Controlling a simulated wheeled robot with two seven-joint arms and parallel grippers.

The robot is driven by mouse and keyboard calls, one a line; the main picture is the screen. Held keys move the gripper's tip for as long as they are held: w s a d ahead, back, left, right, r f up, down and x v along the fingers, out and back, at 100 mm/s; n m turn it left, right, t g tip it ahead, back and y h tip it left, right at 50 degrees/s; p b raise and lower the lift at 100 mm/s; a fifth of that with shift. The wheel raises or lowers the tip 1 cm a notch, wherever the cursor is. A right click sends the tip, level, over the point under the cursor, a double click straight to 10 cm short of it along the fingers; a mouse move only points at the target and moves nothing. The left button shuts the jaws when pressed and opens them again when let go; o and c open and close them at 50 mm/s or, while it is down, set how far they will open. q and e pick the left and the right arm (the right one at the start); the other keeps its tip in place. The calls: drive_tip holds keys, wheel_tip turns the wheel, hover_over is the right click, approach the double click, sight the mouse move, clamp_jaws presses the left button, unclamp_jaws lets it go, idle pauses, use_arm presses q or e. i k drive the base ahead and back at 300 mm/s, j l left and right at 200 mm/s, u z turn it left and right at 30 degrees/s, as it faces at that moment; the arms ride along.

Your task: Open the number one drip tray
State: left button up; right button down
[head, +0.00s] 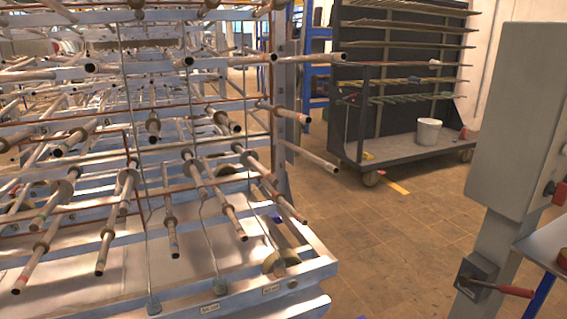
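A large metal rack (255,268) fills the left half of the head view, with many pipe ends sticking out towards me. Pale flat sheets (85,262) lie low inside it behind the pipes; they may be drip trays, but I cannot tell which is number one. Two small labels sit on the rack's lower front rail, the left one (210,308) and the right one (271,289); their text is too small to read surely. Neither of my grippers is in view.
A grey box on a post (510,130) stands at the right, with a red-handled lever (500,288) low on it. A dark wheeled cart (400,143) with a white bucket (428,132) stands at the back. The brown tiled floor (385,235) between is clear.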

sight(57, 285)
drive_tip(key=u, duration=0.9)
drive_tip(key=j+u, duration=0.1)
drive_tip(key=j, duration=0.2)
drive_tip(key=i+j+u, duration=0.15)
drive_tip(key=j, duration=0.15)
drive_tip(key=i+j+u, duration=0.15)
drive_tip(key=j+u, duration=0.25)
drive_tip(key=i+j+u, duration=0.2)
drive_tip(key=j+u, duration=0.2)
drive_tip(key=i+j+u, duration=0.2)
drive_tip(key=u, duration=0.25)
drive_tip(key=i+j+u, duration=0.3)
drive_tip(key=i+u, duration=0.15)
drive_tip(key=i+j+u, duration=0.15)
drive_tip(key=i+u, duration=0.3)
drive_tip(key=i+j+z, duration=0.15)
drive_tip(key=i, duration=0.25)
drive_tip(key=i+z, duration=0.2)
drive_tip(key=i, duration=0.2)
drive_tip(key=i+j+z, duration=0.15)
drive_tip(key=z, duration=0.35)
drive_tip(key=i+j+z, duration=0.25)
drive_tip(key=z, duration=0.25)
drive_tip(key=i+j+z, duration=0.25)
drive_tip(key=z, duration=0.2)
drive_tip(key=i+j+z, duration=0.1)
drive_tip(key=j+z, duration=1.25)
drive_tip(key=z, duration=0.15)
drive_tip(key=i, duration=0.05)
